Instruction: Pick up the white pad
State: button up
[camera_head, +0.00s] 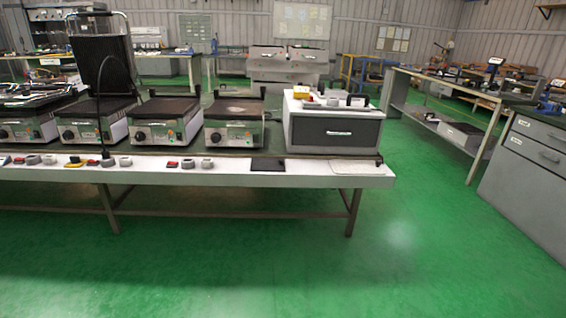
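A thin, pale, rounded sheet that looks like the white pad (354,168) lies flat at the right end of the long workbench (228,178), near its front edge. It is nearly the same colour as the bench top, so only its outline stands out. A dark pad (268,164) lies to its left. My gripper is not in view, and nothing is seen touching the white pad.
A grey drawer box (335,135) stands behind the pads. Several contact grills (233,124) line the bench to the left, with small switches (188,164) before them. A grey cabinet (530,180) stands at the right. The green floor (300,260) in front is clear.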

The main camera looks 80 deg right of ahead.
aim_at(338, 167)
jog(key=z, duration=2.9)
